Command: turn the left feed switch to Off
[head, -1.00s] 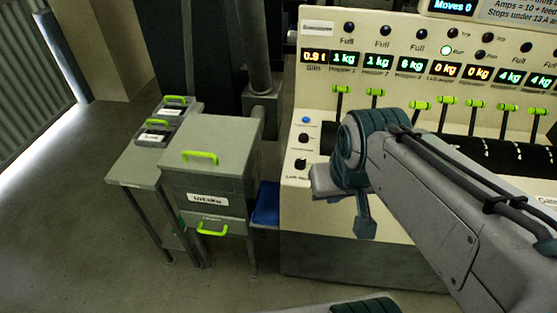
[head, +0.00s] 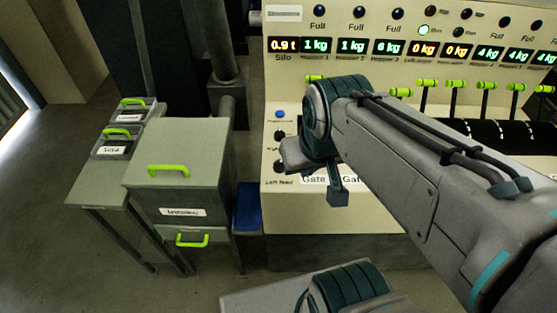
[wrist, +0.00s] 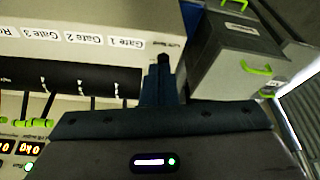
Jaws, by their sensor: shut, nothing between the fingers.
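The left feed switch (head: 279,166) is a small dark knob low on the left end of the cream panel, just above its "Left Feed" label. Its pointer direction is too small to read. My gripper (head: 338,198) hangs in front of the panel, to the right of and a little lower than the knob in the head view. Its fingers are shut and empty. In the wrist view the shut fingers (wrist: 163,62) point at the panel beside the "Left Feed" label.
Another dark knob (head: 279,134) and a blue button (head: 280,114) sit above the switch. Green-handled levers (head: 455,84) line the panel to the right. A grey intake cabinet (head: 180,185) stands left, with a blue bin (head: 247,207) between it and the panel. Open floor lies in front.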

